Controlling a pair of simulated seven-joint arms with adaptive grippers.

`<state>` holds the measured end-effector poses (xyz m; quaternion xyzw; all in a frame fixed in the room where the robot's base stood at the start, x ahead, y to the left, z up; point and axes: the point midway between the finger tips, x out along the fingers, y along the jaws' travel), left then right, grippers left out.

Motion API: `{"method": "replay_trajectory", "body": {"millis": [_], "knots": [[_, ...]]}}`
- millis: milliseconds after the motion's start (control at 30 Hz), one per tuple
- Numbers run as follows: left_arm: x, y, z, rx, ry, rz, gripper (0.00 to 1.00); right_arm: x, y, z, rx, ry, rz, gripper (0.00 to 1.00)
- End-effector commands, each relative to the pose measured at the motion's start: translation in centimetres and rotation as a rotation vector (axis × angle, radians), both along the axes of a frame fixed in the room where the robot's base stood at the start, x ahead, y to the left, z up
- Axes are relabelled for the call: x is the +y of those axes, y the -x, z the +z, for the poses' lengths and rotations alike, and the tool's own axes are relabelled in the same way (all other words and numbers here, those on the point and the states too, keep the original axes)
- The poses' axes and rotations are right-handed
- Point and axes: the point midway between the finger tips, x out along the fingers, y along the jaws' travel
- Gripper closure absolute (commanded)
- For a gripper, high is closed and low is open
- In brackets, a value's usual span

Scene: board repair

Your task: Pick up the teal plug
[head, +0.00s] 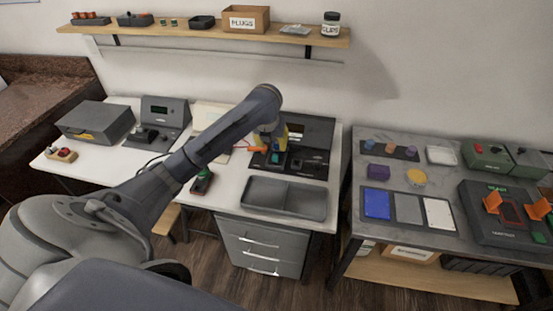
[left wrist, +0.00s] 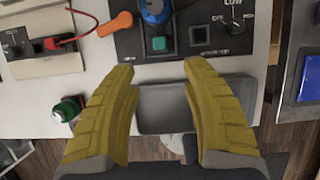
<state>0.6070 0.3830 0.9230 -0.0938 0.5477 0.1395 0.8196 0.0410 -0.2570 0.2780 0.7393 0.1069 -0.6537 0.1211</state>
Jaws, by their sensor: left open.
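The teal plug (left wrist: 158,43) is a small square-topped piece seated upright in the black panel (left wrist: 178,48), below a blue knob in the left wrist view. In the head view, a bit of teal (head: 276,157) shows just below my left gripper (head: 280,139). In the left wrist view my left gripper (left wrist: 160,68) is open and empty. Its two yellow fingers are spread wide, with the plug ahead of and between their tips, not touching it. My right gripper is in neither view.
The blue knob (left wrist: 154,10) and an orange-handled tool (left wrist: 115,23) are close to the plug. An empty square socket (left wrist: 198,35) is to its right. A grey tray (head: 285,198) lies in front of the panel. A green-topped device (head: 202,180) is to the left.

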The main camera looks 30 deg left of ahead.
Motion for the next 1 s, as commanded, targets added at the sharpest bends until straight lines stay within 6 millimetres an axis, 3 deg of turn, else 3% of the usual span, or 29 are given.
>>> {"method": "replay_trajectory", "body": {"millis": [300, 733, 1000], "knots": [[0.6, -1.9, -5.2, 0.002, 0.002, 0.003, 0.53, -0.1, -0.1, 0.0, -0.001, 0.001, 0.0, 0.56], [1.1, -2.9, -7.7, 0.002, 0.001, 0.002, 0.53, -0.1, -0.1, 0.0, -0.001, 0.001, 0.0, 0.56], [1.6, -4.2, -10.6, 0.001, 0.002, 0.004, 0.53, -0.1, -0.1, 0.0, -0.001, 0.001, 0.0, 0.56]]}}
